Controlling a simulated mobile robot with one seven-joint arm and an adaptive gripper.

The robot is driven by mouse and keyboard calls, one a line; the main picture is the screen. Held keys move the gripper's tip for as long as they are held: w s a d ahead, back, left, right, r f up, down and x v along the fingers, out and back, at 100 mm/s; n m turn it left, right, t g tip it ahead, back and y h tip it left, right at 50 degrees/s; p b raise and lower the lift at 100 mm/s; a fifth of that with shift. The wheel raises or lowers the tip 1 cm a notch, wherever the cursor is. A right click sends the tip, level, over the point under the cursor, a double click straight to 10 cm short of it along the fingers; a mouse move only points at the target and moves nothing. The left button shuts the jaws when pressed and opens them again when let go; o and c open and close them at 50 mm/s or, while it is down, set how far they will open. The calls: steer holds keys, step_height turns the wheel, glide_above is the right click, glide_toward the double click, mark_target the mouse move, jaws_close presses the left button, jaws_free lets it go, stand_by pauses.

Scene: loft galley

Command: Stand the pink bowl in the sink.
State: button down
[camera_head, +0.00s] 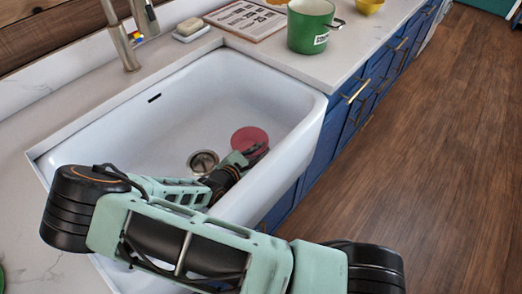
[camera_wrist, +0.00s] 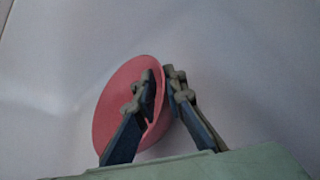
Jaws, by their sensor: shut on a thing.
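The pink bowl (camera_head: 249,138) is inside the white sink (camera_head: 215,95), near its right front wall, just beyond the drain. In the wrist view the bowl (camera_wrist: 113,112) shows as a pink round shape with its rim between the fingers. My gripper (camera_wrist: 160,88) is shut on the bowl's rim, one finger inside it and one outside. In the head view my gripper (camera_head: 255,152) reaches down into the sink and hides part of the bowl. The bowl looks tilted in the wrist view. I cannot tell whether it touches the sink floor.
The metal drain (camera_head: 203,163) lies left of the bowl. A faucet (camera_head: 122,40) rises at the back left. A soap dish (camera_head: 190,30), a printed board (camera_head: 246,19), a green pot (camera_head: 310,27) and a yellow bowl (camera_head: 369,6) stand on the counter beyond the sink.

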mark_target(255, 155)
steer(key=c, duration=2)
jaws_free()
steer(key=v, duration=0.7)
steer(key=shift+s+a+r, duration=0.1)
steer(key=shift+s+a, duration=0.05)
steer(key=shift+s, duration=0.1)
steer(key=shift+p, duration=0.3)
